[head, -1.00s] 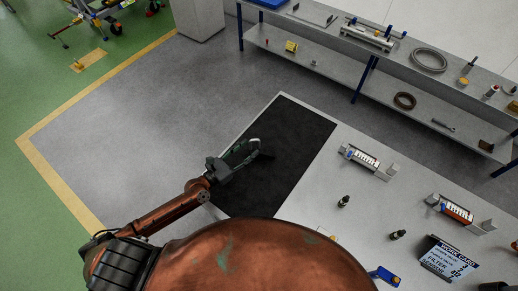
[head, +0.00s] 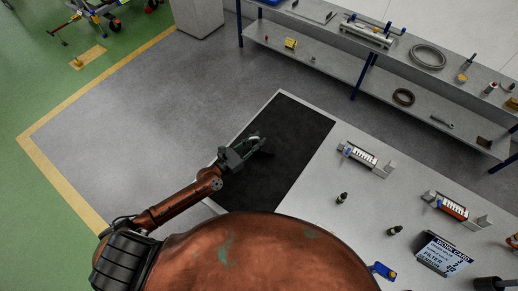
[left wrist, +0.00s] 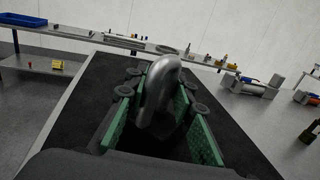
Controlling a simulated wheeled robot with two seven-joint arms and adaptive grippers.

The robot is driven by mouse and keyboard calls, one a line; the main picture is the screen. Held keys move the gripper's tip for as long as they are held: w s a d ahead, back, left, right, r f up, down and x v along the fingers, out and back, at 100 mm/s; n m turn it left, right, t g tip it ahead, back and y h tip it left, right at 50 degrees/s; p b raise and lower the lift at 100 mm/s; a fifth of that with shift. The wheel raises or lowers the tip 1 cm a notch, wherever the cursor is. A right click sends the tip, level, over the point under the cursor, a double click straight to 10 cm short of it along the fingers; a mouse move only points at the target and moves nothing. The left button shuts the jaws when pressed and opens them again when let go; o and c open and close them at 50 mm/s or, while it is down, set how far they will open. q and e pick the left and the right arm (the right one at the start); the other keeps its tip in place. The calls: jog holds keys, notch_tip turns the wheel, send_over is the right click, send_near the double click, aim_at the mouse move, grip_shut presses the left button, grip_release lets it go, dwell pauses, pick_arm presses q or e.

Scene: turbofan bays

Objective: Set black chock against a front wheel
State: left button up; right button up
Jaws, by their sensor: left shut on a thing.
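My left gripper (head: 258,142) is over the black mat on the table. In the left wrist view its green-padded fingers (left wrist: 165,108) are shut on a grey, rounded loop (left wrist: 160,88), which looks like a handle. A dark shape below the loop may be the black chock's body, but it blends with the mat and I cannot tell its outline. A wheeled cart (head: 97,10) stands on the green floor at the top left of the head view, partly cut off, with dark wheels (head: 88,28). I cannot tell which wheel is a front one. My right gripper is not in view.
The black mat (head: 290,130) covers the table's left end. Bottles, two small racks (head: 364,158) and a work card (head: 441,254) stand to its right. A long shelf bench (head: 330,62) stands behind. Grey floor left of the table is clear up to the yellow line (head: 62,178).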

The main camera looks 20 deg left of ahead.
pick_arm(q)
grip_shut()
dwell(0.6)
